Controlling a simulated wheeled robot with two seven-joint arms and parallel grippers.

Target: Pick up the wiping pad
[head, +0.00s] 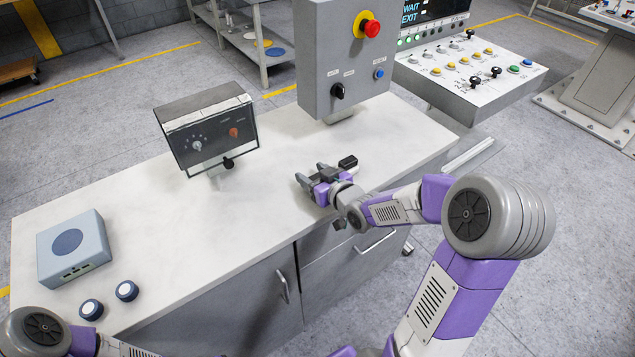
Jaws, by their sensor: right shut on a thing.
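My right gripper (313,176) is low over the worktop, near the middle of the white bench. Its jaws are shut on a small dark thing, which I take to be the wiping pad. The gripper's own fingers and body hide most of it, so its shape and any gap to the worktop cannot be told. A small black block (348,161) shows just right of the gripper; I cannot tell if it is part of the held thing. My left arm shows only at the bottom left corner, and its gripper is out of view.
The white bench (270,150) carries a dark-fronted control box (207,137), a grey switch cabinet (345,65) with a red button, a blue-grey box (74,249) and two round white-topped pieces (127,291). A console (470,70) stands beyond. The bench's middle left is clear.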

